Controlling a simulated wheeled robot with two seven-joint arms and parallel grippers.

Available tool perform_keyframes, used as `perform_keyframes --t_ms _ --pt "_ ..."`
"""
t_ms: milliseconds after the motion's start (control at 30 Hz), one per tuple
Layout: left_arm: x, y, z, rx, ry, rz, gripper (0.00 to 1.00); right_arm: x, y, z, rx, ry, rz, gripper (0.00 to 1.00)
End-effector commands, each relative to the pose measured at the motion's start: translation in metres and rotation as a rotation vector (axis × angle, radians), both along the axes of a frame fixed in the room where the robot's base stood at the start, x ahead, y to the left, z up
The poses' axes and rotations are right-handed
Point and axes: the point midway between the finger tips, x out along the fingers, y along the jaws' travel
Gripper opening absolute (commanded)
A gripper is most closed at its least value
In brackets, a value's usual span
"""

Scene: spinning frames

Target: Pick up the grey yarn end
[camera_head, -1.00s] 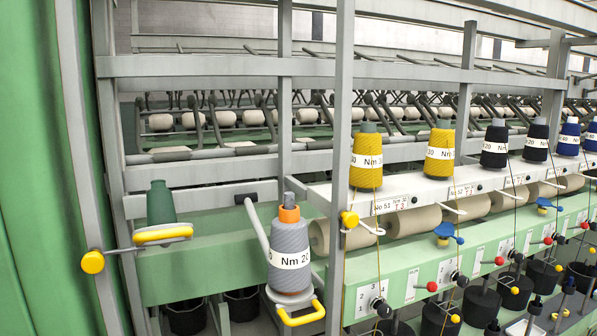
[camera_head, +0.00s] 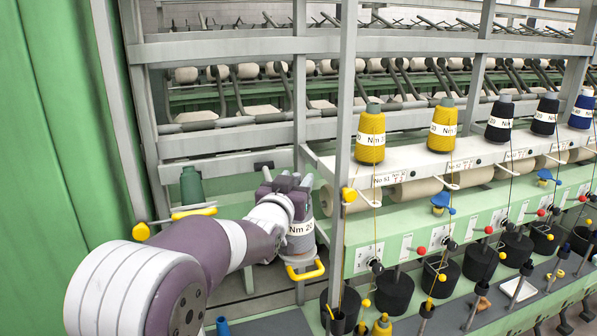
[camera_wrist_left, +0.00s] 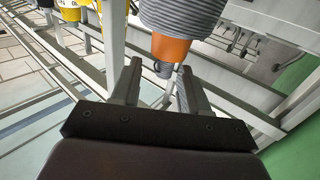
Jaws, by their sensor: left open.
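The grey yarn cone with the "Nm 20" label (camera_head: 300,243) stands on a holder at the left end of the machine. My left arm and gripper (camera_head: 285,182) cover its upper part in the head view. In the left wrist view the cone (camera_wrist_left: 183,18) hangs upside down, with an orange band (camera_wrist_left: 170,48) and a small grey ribbed tip (camera_wrist_left: 163,69). I cannot tell whether that tip is the yarn end. My left gripper (camera_wrist_left: 158,80) is open, its two fingers on either side of the tip, with nothing visibly gripped. My right gripper is not in view.
A yellow handle (camera_head: 305,271) sticks out below the grey cone. A dark green cone (camera_head: 191,187) stands to the left. A grey upright post (camera_head: 341,150) rises just right of the gripper. Yellow cones (camera_head: 370,135) and dark ones line the shelf to the right.

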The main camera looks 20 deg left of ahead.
Motion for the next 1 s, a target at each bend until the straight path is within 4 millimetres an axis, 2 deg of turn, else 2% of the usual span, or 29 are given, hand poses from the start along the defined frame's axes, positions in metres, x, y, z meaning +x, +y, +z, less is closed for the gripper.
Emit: perform_keyframes --t_ms 33,67,167,333,367,400,467,500,867,1000 --pt "0.009 0.000 0.006 0.000 0.004 0.000 0.45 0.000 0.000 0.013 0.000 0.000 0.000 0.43" --pt "0.013 0.000 0.005 0.000 0.004 0.000 0.45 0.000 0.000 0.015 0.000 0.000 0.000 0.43" --pt "0.020 -0.001 0.001 0.000 0.002 0.000 0.45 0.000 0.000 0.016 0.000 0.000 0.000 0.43" --pt "0.020 -0.001 -0.001 0.001 0.001 0.000 0.45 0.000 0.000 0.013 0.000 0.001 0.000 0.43" --pt "0.020 -0.001 -0.001 0.001 0.001 0.000 0.38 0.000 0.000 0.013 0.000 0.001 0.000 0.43" --pt "0.020 -0.001 -0.001 0.001 0.001 0.000 0.25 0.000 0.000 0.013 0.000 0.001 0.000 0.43" --pt "0.020 -0.001 -0.001 0.001 0.001 0.000 0.06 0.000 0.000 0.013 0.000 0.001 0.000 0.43" --pt "0.019 -0.001 -0.001 0.001 0.001 0.000 0.00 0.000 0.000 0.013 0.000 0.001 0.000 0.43" --pt "0.019 -0.001 0.000 0.001 0.001 0.000 0.00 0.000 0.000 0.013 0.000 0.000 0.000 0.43" --pt "0.020 -0.001 0.009 0.001 -0.004 0.000 0.00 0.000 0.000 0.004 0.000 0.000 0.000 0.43"
